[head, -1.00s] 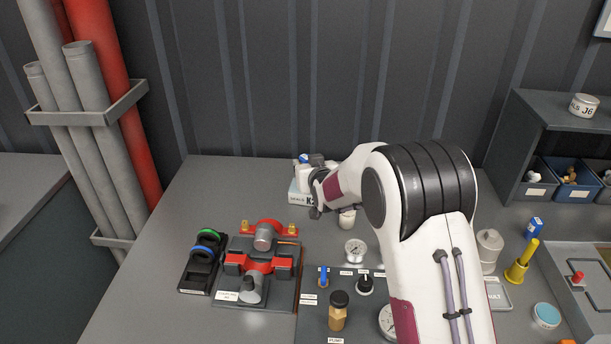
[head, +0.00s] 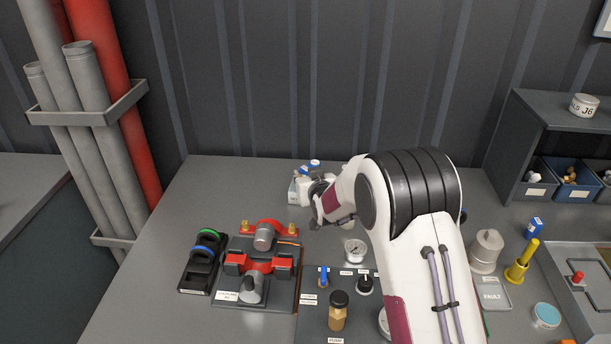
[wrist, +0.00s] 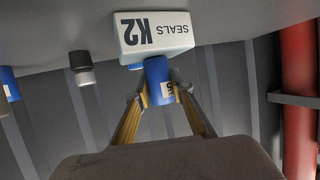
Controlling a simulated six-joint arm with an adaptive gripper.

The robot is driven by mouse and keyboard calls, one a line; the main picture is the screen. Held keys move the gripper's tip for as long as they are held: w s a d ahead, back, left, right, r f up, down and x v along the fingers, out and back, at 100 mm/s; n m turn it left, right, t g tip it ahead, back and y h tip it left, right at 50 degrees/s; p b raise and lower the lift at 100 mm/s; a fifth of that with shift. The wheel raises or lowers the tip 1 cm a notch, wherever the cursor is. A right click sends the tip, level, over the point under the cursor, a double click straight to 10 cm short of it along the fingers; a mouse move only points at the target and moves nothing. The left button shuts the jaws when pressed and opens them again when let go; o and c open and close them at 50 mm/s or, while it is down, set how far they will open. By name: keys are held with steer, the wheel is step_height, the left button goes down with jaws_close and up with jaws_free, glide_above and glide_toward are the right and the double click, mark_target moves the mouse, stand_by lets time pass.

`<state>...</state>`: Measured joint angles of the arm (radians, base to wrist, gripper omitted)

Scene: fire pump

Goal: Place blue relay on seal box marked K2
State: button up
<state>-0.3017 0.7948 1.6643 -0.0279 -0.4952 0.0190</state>
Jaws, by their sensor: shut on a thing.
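The white seal box marked K2 (wrist: 184,42) shows upside down at the top of the wrist view. In the head view the seal box (head: 293,194) stands at the back of the bench, partly hidden by my gripper. My gripper (wrist: 160,88) is shut on a blue relay (wrist: 156,72) with a white label, one finger on each side. The relay overlaps the box's edge in the wrist view; I cannot tell whether they touch. My gripper (head: 313,190) hides much of this spot in the head view. A small blue patch (wrist: 135,67) shows beside the held relay, at the box's edge.
A red and grey pump fixture (head: 258,264) and a dark holder with green and blue rings (head: 203,262) stand front left. A gauge (head: 354,251) and knobs sit in front of the arm. Another blue block (head: 535,226) stands at right. The back-left bench is clear.

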steer(key=shift+f, duration=0.1)
steer(key=o, duration=1.1)
steer(key=v, duration=1.2)
steer(key=shift+r, duration=0.25)
stand_by(0.3)
